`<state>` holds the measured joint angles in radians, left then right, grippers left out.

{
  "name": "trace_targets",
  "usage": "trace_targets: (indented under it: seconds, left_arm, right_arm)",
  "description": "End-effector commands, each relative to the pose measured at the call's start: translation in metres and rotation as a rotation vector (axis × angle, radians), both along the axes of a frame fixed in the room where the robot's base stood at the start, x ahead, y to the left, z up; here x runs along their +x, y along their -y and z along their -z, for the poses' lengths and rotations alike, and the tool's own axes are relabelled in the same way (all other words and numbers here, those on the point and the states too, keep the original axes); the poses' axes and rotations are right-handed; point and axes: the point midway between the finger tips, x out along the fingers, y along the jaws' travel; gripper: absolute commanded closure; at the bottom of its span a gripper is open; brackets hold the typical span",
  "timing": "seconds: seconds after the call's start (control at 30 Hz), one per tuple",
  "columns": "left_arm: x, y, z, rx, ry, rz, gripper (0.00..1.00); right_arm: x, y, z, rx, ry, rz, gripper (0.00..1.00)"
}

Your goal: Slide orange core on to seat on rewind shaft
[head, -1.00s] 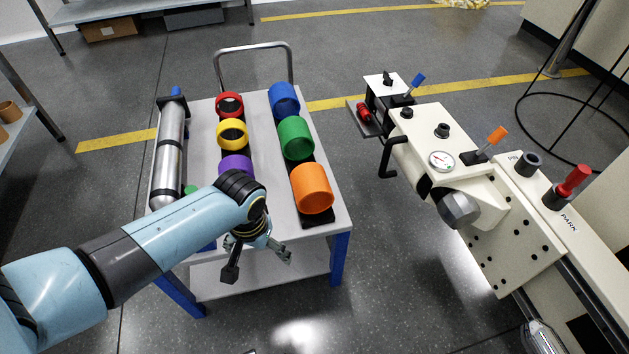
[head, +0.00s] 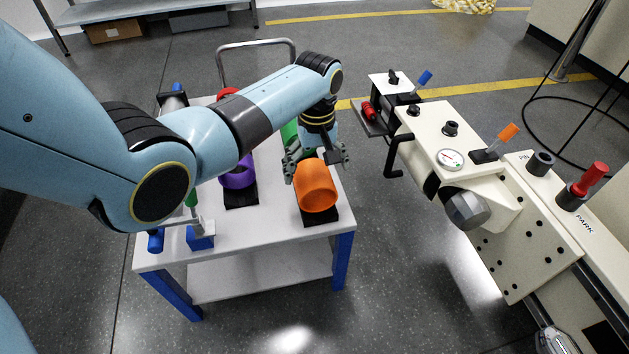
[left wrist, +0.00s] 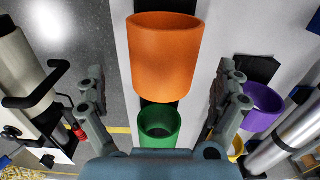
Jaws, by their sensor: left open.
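The orange core (head: 316,190) is a hollow cylinder lying in a black cradle at the cart's front right corner. My left gripper (head: 317,163) is open above and just behind it, pointing down. In the left wrist view the orange core (left wrist: 165,60) lies ahead, between the lines of the two spread fingers (left wrist: 160,92); I cannot tell whether they touch it. A grey round-ended cylinder (head: 466,209) sticks out of the cream machine on the right; it looks like the rewind shaft, apart from the core.
The purple core (head: 238,176) and the green core (left wrist: 158,124) sit near the orange one on the white cart (head: 268,228). A steel roller (left wrist: 300,132) lies along the cart's other side. The cream machine (head: 432,128) has a black crank and levers. Floor separates cart and machine.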

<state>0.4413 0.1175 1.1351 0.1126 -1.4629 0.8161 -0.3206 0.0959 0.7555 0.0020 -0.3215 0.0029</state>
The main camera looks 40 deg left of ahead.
Motion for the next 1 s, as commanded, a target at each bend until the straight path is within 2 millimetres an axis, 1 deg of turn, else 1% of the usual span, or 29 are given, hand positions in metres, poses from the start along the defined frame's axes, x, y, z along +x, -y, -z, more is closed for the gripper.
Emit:
trace_targets:
  seconds: [0.03,0.17,0.23,0.3,0.4,0.5,0.63,0.83,0.87,1.0]
  left_arm:
    - [-0.001,0.000,0.012,0.000,-0.003,0.000,0.00]
    - [-0.001,-0.001,0.024,0.001,-0.002,0.001,0.00]
    - [-0.003,-0.002,0.036,0.000,-0.004,0.001,0.00]
    - [-0.005,-0.004,0.052,0.001,-0.006,0.001,0.00]
    - [-0.004,-0.004,0.057,0.001,-0.001,0.002,0.00]
    - [-0.004,-0.004,0.063,0.001,-0.001,0.002,0.00]
    - [-0.004,-0.003,0.066,0.000,0.000,0.002,0.00]
    - [-0.003,-0.003,0.065,0.001,0.001,0.002,0.00]
    - [-0.003,-0.003,0.065,0.001,0.001,0.002,0.03]
    - [-0.003,-0.003,0.065,0.001,0.001,0.002,0.21]
  right_arm:
    - [0.001,0.003,0.005,-0.004,-0.003,-0.002,0.56]
    - [0.005,0.009,0.009,-0.010,-0.002,-0.005,0.56]
    - [0.006,0.012,0.014,-0.014,-0.007,-0.007,0.56]
    - [0.013,0.019,0.020,-0.023,-0.005,-0.013,0.56]
    - [0.032,0.014,0.014,-0.019,0.004,-0.014,0.56]
    - [0.043,0.011,0.011,-0.017,0.007,-0.016,0.56]
    - [0.051,0.009,0.007,-0.016,0.009,-0.017,0.56]
    - [0.051,0.008,0.007,-0.015,0.009,-0.016,0.56]
    - [0.051,0.008,0.007,-0.015,0.009,-0.016,0.56]
    - [0.051,0.008,0.007,-0.015,0.010,-0.016,0.56]
